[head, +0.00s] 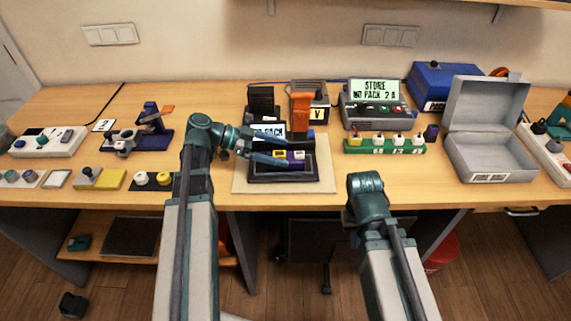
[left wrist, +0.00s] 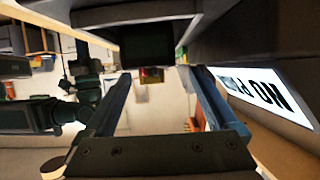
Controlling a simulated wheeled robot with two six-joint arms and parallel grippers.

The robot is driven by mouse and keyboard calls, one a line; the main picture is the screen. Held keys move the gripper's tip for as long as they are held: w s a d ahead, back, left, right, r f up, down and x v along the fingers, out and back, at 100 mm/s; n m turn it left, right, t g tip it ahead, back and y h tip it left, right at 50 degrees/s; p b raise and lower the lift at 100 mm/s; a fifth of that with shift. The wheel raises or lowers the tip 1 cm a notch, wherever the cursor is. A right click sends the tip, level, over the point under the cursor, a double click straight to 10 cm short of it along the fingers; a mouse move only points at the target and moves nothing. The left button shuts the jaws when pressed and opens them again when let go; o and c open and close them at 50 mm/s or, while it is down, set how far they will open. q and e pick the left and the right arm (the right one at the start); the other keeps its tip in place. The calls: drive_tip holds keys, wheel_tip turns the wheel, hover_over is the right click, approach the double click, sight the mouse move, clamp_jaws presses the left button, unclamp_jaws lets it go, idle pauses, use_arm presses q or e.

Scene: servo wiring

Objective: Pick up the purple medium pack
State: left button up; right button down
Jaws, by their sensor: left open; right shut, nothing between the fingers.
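My left gripper (head: 300,150) is open beside the dark tester (head: 265,178), its fingers reaching right across the tester's front. In the left wrist view its two fingers (left wrist: 158,85) stand wide apart with nothing held between them. A small purple block (head: 299,154) sits on the tester next to a yellow one (head: 279,153), close to the fingertips. Another dark purple block (head: 431,132) stands at the right end of the green rack (head: 385,147). I cannot tell which is the medium pack. My right arm (head: 367,188) is bent low at the right; its fingers are hidden.
The tester's screen (head: 268,131) reads "NO PACK". Behind it stand a black block (head: 262,98) and an orange block (head: 301,105). An open grey case (head: 490,160) stands right.

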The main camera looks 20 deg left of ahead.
sight(286, 155)
use_arm(q)
drive_tip(key=shift+s+b+x, duration=0.2)
drive_tip(key=shift+b+x, duration=0.35)
drive_tip(key=shift+x, duration=0.65)
drive_tip(key=shift+s+b+x, duration=0.25)
drive_tip(key=shift+b+x, duration=0.25)
drive_tip(key=shift+x, duration=0.65)
drive_tip(key=shift+w+d+f, duration=0.15)
drive_tip(key=shift+d+f, duration=0.05)
drive_tip(key=shift+d, duration=0.15)
clamp_jaws()
